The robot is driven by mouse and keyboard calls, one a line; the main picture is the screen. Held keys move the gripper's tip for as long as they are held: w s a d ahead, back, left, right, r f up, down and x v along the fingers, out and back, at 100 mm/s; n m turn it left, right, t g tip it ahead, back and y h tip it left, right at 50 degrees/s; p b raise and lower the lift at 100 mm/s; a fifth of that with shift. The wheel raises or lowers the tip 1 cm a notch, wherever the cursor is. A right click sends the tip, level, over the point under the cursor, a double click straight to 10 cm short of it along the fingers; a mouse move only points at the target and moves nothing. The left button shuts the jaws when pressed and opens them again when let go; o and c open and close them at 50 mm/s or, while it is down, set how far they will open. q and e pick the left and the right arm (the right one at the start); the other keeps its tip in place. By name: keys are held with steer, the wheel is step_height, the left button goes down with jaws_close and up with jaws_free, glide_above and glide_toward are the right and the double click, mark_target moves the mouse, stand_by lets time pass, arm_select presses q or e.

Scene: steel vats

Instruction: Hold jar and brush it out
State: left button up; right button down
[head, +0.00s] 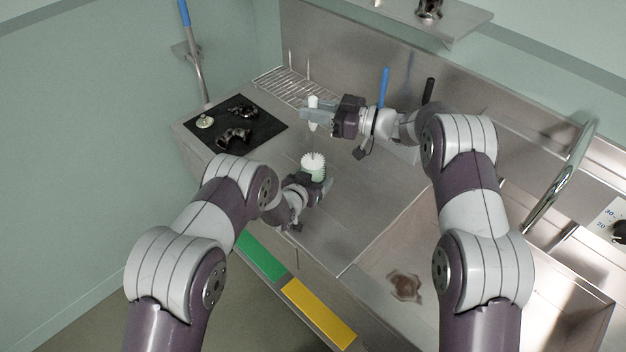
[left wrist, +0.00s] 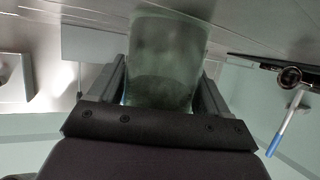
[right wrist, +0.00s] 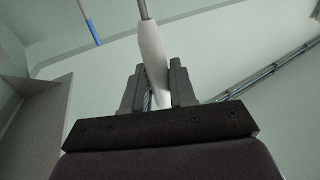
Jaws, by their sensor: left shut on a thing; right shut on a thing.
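A translucent greenish jar (head: 313,174) is held by my left gripper (head: 312,186) above the steel counter; the jar also fills the space between the fingers in the left wrist view (left wrist: 166,65). My right gripper (head: 314,114) is shut on the white handle of the brush (head: 313,103), which also shows in the right wrist view (right wrist: 153,50). The brush's round white bristle head (head: 313,160) shows at the jar's mouth, below the handle. How deep the bristles sit inside the jar I cannot tell.
A black mat (head: 262,128) with dark fittings lies on the counter at the left. A wire rack (head: 290,84) is behind it. A sink basin (head: 375,275) with a brown stain and a tap (head: 560,180) are at the right. A blue-handled tool (head: 385,84) stands behind my right arm.

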mark_target(314, 130)
steer(key=shift+r, duration=0.35)
steer(key=shift+f, duration=2.1)
steer(key=shift+r, duration=0.1)
stand_by(0.8)
steer(key=shift+r, duration=7.55)
